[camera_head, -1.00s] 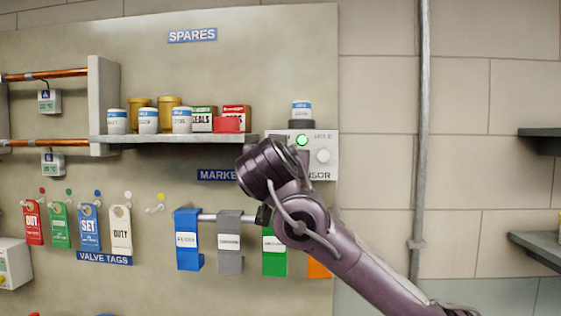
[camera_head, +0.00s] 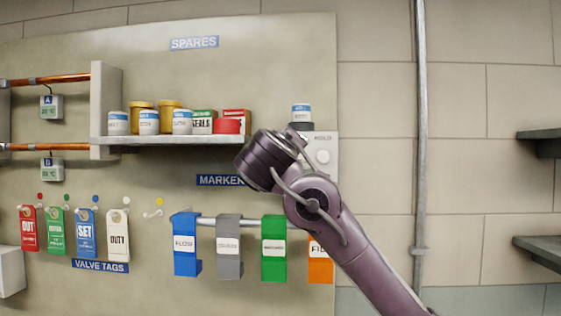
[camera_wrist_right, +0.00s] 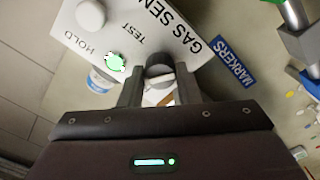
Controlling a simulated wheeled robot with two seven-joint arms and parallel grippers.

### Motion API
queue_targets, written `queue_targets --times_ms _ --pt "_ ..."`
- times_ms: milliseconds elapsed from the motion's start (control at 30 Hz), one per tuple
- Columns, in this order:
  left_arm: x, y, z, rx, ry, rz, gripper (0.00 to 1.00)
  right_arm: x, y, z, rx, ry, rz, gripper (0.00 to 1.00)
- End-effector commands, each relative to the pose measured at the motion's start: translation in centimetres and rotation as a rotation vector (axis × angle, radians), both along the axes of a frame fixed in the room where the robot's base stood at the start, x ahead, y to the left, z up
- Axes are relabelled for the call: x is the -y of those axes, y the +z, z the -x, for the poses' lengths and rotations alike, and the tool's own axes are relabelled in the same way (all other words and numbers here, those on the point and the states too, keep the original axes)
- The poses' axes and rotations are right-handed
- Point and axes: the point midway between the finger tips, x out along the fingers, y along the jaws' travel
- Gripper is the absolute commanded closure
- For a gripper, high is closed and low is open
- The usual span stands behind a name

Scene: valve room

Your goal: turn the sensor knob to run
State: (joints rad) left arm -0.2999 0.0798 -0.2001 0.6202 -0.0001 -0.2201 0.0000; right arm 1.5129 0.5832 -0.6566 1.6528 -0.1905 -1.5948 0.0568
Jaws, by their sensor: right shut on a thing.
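The gas sensor box (camera_head: 327,143) is a white panel on the wall board at the right end of the shelf; my right arm covers much of it in the head view. In the right wrist view its panel (camera_wrist_right: 133,22) shows the words HOLD, TEST and part of GAS SENSOR, upside down and tilted. The dark knob (camera_wrist_right: 158,70) sits between the fingers of my right gripper (camera_wrist_right: 159,88), which is shut on it. A lit green lamp (camera_wrist_right: 115,62) and a round white button (camera_wrist_right: 90,14) are on the panel. The knob's pointer and any RUN mark are hidden. My left gripper is not in view.
A white jar (camera_head: 301,112) stands on top of the box. The shelf (camera_head: 180,140) holds several jars and boxes. Below hang coloured marker holders, such as a blue one (camera_head: 186,245) and a green one (camera_head: 273,250). A vertical pipe (camera_head: 420,150) runs at the right.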

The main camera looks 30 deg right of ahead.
Motion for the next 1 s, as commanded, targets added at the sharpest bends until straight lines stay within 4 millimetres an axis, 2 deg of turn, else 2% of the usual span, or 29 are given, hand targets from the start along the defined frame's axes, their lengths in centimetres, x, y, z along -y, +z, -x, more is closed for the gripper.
queue_targets --times_ms 500,1000 --pt "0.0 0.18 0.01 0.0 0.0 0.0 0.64 -0.06 0.1 0.0 -0.218 0.002 0.36 0.93" --pt "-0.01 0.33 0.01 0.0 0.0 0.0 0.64 -0.07 0.05 -0.01 -0.295 0.003 0.484 0.93"
